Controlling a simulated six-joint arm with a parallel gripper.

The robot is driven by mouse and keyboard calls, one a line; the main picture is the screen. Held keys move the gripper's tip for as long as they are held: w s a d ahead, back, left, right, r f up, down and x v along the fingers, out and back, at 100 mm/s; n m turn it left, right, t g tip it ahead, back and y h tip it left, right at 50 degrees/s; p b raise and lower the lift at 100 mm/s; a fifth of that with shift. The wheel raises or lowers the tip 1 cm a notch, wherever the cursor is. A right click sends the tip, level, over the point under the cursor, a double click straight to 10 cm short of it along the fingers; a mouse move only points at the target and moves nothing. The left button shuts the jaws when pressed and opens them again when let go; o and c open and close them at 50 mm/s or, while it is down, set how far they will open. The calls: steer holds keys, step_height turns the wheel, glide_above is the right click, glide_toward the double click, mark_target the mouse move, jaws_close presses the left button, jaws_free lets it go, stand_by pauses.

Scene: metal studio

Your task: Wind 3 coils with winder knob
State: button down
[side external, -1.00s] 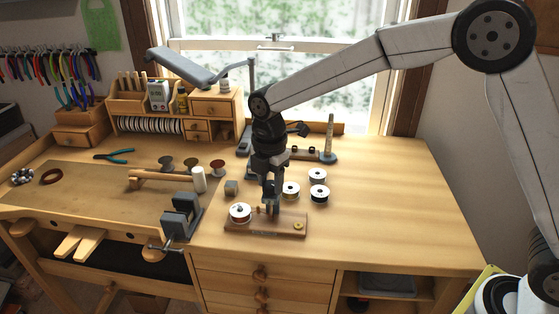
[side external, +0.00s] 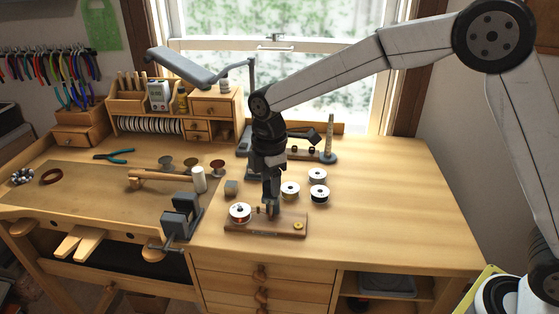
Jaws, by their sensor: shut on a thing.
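The winder is a wooden board (side external: 286,227) lying flat near the bench's front edge. My gripper (side external: 271,209) points down over the middle of the board, shut on a small part there that I take to be the winder knob. The fingers hide most of that part. I cannot make out any wound coils.
Three spools (side external: 317,176) stand on the bench just right of and behind my gripper. A hammer-like tool (side external: 165,177) lies farther left. The right side of the bench (side external: 410,215) is clear.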

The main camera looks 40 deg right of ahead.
steer(key=m, duration=0.4)
steer(key=shift+m, duration=0.3)
steer(key=m, duration=0.3)
steer(key=shift+m, duration=0.4)
steer(key=m, duration=0.4)
steer(key=shift+m, duration=1.9)
steer(key=shift+c, duration=1.1)
jaws_free()
